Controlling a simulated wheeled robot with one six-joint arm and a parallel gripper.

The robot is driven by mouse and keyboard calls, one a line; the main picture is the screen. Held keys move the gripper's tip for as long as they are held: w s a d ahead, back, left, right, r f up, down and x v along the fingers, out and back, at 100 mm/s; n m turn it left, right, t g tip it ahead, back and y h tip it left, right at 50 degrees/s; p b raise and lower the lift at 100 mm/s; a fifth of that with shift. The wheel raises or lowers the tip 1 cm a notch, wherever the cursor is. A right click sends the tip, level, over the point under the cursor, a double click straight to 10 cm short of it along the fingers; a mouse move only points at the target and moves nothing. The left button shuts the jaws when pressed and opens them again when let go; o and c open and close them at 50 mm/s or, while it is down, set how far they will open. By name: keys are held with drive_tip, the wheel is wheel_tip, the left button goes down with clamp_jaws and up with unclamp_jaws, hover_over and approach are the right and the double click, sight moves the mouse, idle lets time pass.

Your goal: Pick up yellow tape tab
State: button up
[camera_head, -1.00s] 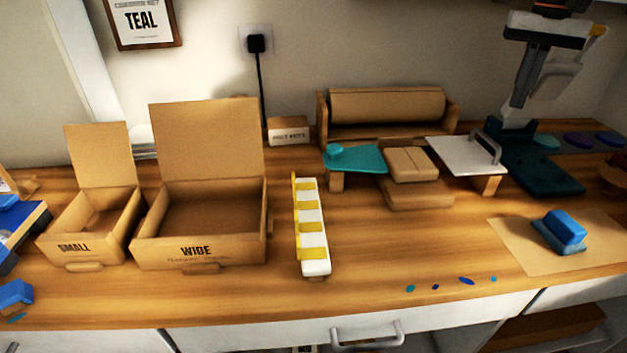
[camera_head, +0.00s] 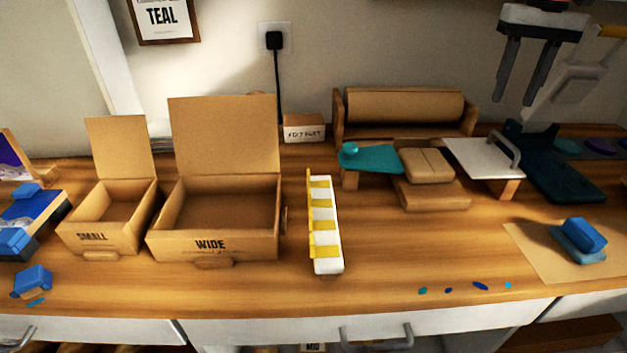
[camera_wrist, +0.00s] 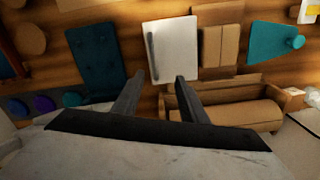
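The yellow tape tabs (camera_head: 324,227) sit as several yellow bands on a long white strip holder (camera_head: 328,267) on the bench, right of the WIDE box. The holder runs front to back. In the wrist view a bit of yellow shows at the top right corner, too cut off to make out well. My gripper (camera_head: 517,98) hangs high at the upper right of the head view, well away from the tabs. Its two dark fingers are apart with nothing between them. The fingers also show apart in the wrist view (camera_wrist: 158,88).
Open cardboard boxes marked SMALL (camera_head: 105,238) and WIDE (camera_head: 215,250) stand left of the holder. A teal board (camera_head: 372,158), cardboard blocks (camera_head: 430,180), a white board with a handle (camera_head: 475,156) and a brown roll (camera_head: 398,107) stand behind. Bare wood lies right of the holder.

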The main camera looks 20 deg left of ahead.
drive_tip(key=s+a+r+n, duration=0.1)
drive_tip(key=s+a+n, duration=0.35)
drive_tip(key=a, duration=0.55)
drive_tip(key=s+a+r+n, duration=0.2)
drive_tip(key=s+a+n, duration=0.3)
drive_tip(key=a, duration=0.5)
drive_tip(key=n, duration=1.2)
hover_over(309, 172)
drive_tip(key=f, duration=0.9)
drive_tip(key=shift+s+d+f, duration=0.1)
drive_tip(key=shift+d+f, duration=0.1)
drive_tip(key=shift+d, duration=0.05)
drive_tip(key=shift+a+f, duration=0.15)
drive_tip(key=shift+f, duration=1.25)
drive_tip(key=shift+a+f, duration=0.1)
drive_tip(key=shift+f, duration=1.3)
drive_tip(key=c, duration=0.9)
